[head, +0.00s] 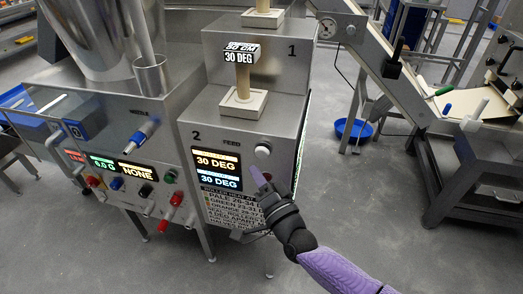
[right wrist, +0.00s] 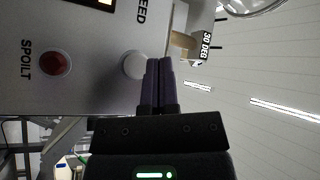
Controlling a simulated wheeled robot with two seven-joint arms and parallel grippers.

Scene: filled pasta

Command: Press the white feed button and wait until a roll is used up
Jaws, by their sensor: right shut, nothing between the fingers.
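The white feed button (head: 263,150) is a round knob on the steel front of the machine marked 2, right of the word FEED. It also shows in the right wrist view (right wrist: 133,65). My right gripper (head: 257,172) is shut and empty, its purple fingers pointing up at the panel just below the button. In the right wrist view its fingertips (right wrist: 158,62) overlap the button's edge; I cannot tell whether they touch it. A display (head: 217,170) beside the button reads 30 DEG twice. No roll can be made out clearly. My left gripper is out of view.
A red SPOILT button (right wrist: 54,64) sits on the same panel. A wooden post on a pale square base (head: 243,105) stands on top, labelled 30 DEG. Left is a control box with a display (head: 137,171) reading NONE. A conveyor (head: 385,75) stands right; grey floor lies between.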

